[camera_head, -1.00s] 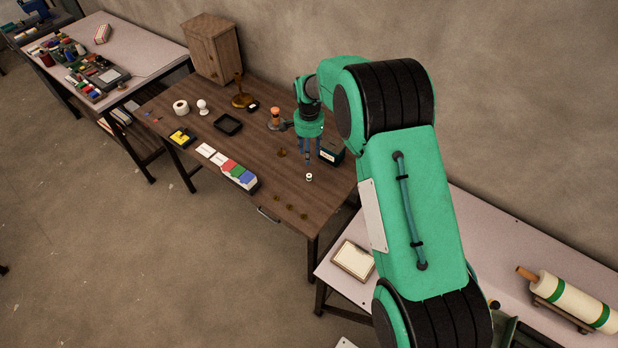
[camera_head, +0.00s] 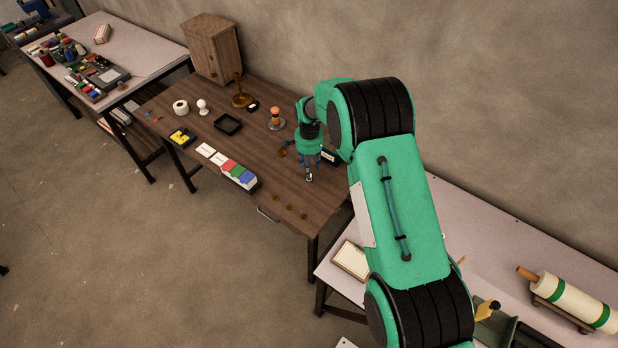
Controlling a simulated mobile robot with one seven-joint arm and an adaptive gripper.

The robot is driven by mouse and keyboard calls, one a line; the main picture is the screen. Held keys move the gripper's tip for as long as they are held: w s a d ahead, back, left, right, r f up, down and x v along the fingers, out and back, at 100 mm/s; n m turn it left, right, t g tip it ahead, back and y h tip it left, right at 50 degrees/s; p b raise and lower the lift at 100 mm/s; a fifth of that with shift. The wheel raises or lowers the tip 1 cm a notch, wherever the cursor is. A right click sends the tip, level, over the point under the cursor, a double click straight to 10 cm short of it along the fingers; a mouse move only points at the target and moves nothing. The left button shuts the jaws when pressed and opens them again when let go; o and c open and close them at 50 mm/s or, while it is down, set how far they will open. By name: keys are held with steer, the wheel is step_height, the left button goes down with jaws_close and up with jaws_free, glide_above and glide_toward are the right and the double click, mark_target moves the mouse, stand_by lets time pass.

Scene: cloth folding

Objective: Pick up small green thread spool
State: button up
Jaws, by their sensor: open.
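My gripper (camera_head: 309,174) points down over the right part of the brown wooden table (camera_head: 270,170), with its fingers low near the tabletop. It is open. The small pale spool-like thing, seen uncovered on the table in the earlier frame, is now mostly hidden at the fingertips. I cannot tell its green colour clearly, nor whether the fingers touch it.
A dark box (camera_head: 329,157) stands close to the right of my gripper. Several small brown discs (camera_head: 290,209) lie in front.

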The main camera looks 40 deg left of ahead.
steer(key=shift+f, duration=0.15)
steer(key=shift+f, duration=2.5)
steer(key=c, duration=0.8)
